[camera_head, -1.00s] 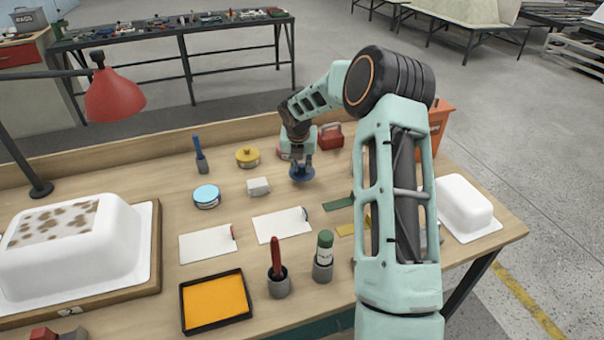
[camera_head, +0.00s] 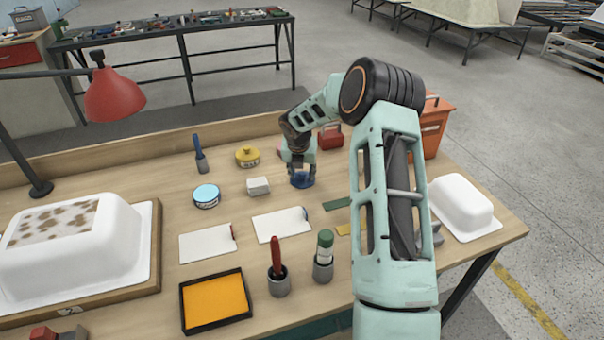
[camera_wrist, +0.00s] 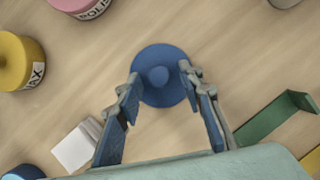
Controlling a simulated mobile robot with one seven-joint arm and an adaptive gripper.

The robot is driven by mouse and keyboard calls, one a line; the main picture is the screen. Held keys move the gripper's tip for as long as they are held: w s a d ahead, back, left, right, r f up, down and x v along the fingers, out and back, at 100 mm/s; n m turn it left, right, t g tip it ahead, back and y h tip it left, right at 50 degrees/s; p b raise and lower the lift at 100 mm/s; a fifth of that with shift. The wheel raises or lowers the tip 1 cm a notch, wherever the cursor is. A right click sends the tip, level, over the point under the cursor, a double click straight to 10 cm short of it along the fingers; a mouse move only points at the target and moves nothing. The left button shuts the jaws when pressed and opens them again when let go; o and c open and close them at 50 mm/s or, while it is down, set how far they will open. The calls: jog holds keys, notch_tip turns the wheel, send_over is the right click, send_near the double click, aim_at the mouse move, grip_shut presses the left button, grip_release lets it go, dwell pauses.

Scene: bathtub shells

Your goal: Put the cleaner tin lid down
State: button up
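The blue cleaner tin lid (camera_head: 302,182), a round disc with a knob in its middle, lies knob up on the wooden bench. It also shows in the wrist view (camera_wrist: 158,92). My gripper (camera_head: 302,172) is right above it, pointing down. In the wrist view my gripper (camera_wrist: 160,80) has its fingers spread, one on each side of the knob, with a clear gap to the knob. A blue tin with a pale blue top (camera_head: 207,195), seemingly the open cleaner tin, stands to the left.
A white block (camera_head: 258,186) and a yellow wax tin (camera_head: 247,157) stand left of the lid. A pink polish tin (camera_wrist: 85,5) is behind. A green strip (camera_head: 337,204) lies to the right, white cards (camera_head: 281,225) in front. A red lamp (camera_head: 113,95) overhangs the left.

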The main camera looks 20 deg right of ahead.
jog(key=v, duration=1.2)
jog(key=shift+p, duration=0.35)
jog(key=shift+a+r, duration=0.1)
